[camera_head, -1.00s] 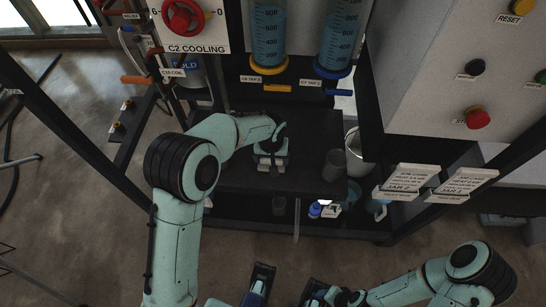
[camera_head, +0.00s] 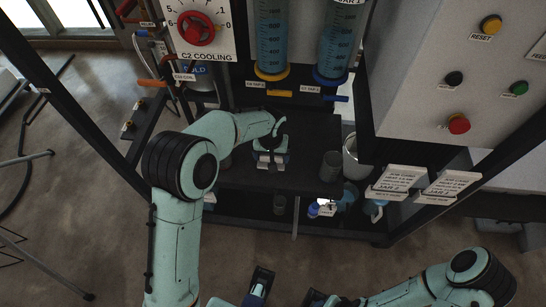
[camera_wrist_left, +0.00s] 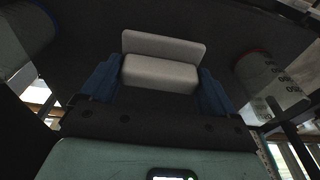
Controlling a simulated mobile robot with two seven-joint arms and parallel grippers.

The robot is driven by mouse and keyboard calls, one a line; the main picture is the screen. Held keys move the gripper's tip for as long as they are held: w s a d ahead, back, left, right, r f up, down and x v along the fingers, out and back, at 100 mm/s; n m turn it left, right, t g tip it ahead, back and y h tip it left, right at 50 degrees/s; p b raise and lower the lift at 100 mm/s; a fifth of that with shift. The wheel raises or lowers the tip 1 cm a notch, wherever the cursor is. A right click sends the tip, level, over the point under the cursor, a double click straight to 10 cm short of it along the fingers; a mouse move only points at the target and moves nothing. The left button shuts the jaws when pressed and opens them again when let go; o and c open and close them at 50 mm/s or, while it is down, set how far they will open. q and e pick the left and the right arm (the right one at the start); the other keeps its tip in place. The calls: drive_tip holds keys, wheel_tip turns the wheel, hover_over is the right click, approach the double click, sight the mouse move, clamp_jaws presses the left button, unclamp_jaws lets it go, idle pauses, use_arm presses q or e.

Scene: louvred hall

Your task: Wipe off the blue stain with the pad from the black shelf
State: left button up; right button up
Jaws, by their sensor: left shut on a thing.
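My left gripper (camera_head: 270,158) reaches over the black shelf (camera_head: 308,182), below the two blue-filled cylinders. It is shut on the pad. In the left wrist view the pad (camera_wrist_left: 160,73) is a pale grey block with an upright plate, held between the blue fingers of my left gripper (camera_wrist_left: 160,85). The dark shelf surface fills much of that view; I cannot tell whether the pad touches it. I see no blue stain in either view; the gripper and arm hide part of the shelf.
A grey cup (camera_head: 331,166) stands on the shelf's right part, with a pale bucket (camera_head: 355,158) beyond it. A blue-capped bottle (camera_head: 314,209) stands on a lower level. The cylinders (camera_head: 271,40) rise behind the gripper. Dark frame posts flank the rack.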

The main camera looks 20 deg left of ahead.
use_arm(q)
wheel_tip(320, 180, up, 2)
drive_tip(key=shift+p, duration=0.5)
drive_tip(key=shift+s, duration=0.1)
